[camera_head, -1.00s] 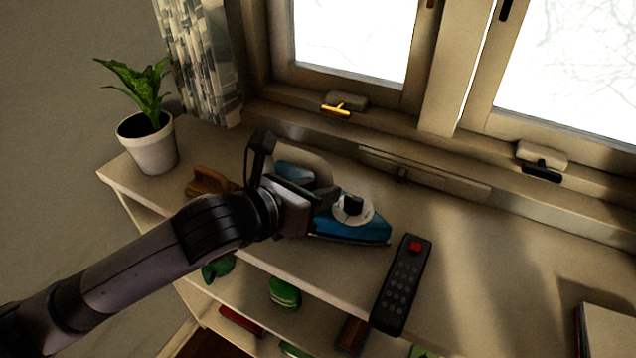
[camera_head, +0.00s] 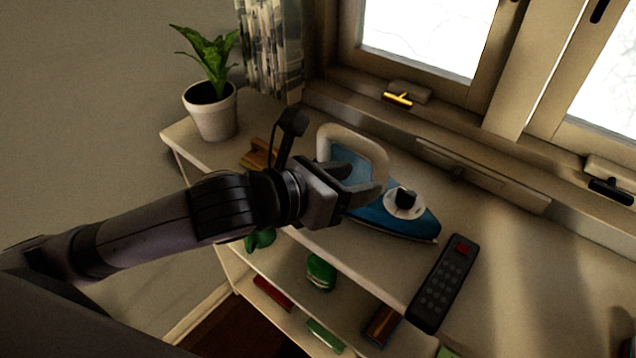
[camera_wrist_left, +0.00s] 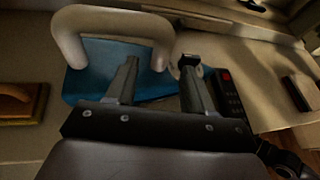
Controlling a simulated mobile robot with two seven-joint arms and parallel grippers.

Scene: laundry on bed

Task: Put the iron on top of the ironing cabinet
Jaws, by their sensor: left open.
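A blue iron (camera_head: 385,218) with a pale handle (camera_head: 356,138) and a white dial lies on the white shelf top below the window. In the left wrist view the iron (camera_wrist_left: 88,84) is just ahead of my fingers, its handle (camera_wrist_left: 112,20) arching beyond them. My left gripper (camera_head: 368,192) is open and empty, beside the iron on its near side; the fingers (camera_wrist_left: 158,78) overlap the iron's body in the view. I cannot tell whether they touch it. My right gripper is not in view. I cannot make out an ironing cabinet.
A potted plant (camera_head: 213,110) stands at the shelf's left end. A brown wooden object (camera_head: 259,153) lies left of the iron, and a dark remote (camera_head: 444,283) lies to its right. Lower shelves hold green items (camera_head: 320,272). The window ledge (camera_head: 480,172) runs behind.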

